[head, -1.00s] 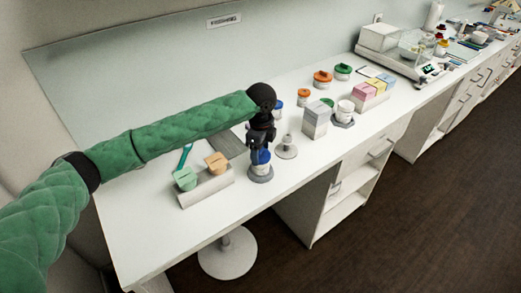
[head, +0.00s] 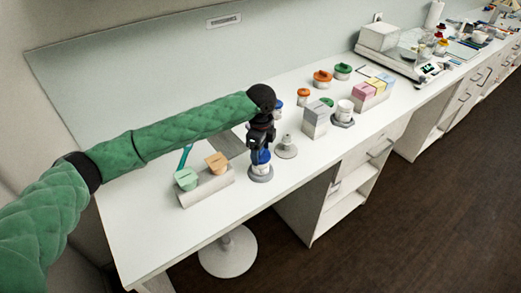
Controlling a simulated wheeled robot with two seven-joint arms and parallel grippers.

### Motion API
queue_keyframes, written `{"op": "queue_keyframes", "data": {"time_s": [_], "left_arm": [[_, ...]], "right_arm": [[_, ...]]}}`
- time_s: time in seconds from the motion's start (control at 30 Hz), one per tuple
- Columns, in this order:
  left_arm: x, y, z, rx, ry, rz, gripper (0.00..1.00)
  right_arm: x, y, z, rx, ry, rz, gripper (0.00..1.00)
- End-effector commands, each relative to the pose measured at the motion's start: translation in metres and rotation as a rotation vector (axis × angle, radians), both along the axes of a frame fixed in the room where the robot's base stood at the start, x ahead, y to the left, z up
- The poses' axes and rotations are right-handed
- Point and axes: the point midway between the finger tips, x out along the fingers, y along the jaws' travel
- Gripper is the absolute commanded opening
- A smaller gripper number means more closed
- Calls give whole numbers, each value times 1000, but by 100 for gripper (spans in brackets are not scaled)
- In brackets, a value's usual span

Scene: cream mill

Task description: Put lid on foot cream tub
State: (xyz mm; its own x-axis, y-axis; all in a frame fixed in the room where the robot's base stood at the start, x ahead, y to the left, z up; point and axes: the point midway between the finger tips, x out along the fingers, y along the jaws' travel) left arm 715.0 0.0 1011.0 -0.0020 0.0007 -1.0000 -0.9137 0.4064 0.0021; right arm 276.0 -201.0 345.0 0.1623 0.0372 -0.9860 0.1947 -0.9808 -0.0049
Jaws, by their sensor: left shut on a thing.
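My left gripper (head: 261,146) points straight down and is shut on a blue lid (head: 261,157). The lid is at the top of a white tub (head: 260,169), which stands on a round grey base (head: 261,178) near the front edge of the bench. The lid looks level and over the tub's mouth; I cannot tell whether it is fully seated. No label can be read, so I cannot confirm this is the foot cream tub. My right gripper is out of view.
A grey rack (head: 208,190) with green and orange pieces stands to the left. A grey knobbed stand (head: 286,148) is close on the right. Beyond it are a grey box stack (head: 315,118) and a white tub (head: 344,108). The bench's left end is clear.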

Motion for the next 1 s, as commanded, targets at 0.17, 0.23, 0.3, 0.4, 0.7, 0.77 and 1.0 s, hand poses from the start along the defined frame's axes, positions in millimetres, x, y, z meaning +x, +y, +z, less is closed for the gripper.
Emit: {"op": "queue_keyframes", "data": {"time_s": [0.17,0.23,0.3,0.4,0.7,0.77,1.0], "left_arm": [[0,0,0,0,0,0,39],[0,0,0,0,0,0,39],[0,0,0,0,0,0,39],[0,0,-1,0,0,0,39],[0,0,-4,1,0,0,39],[0,0,-4,1,0,0,39],[0,0,-4,0,0,0,39]], "right_arm": [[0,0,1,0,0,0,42],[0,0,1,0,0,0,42],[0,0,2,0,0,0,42],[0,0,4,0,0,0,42],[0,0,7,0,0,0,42],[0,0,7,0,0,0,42],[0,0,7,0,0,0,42]]}}
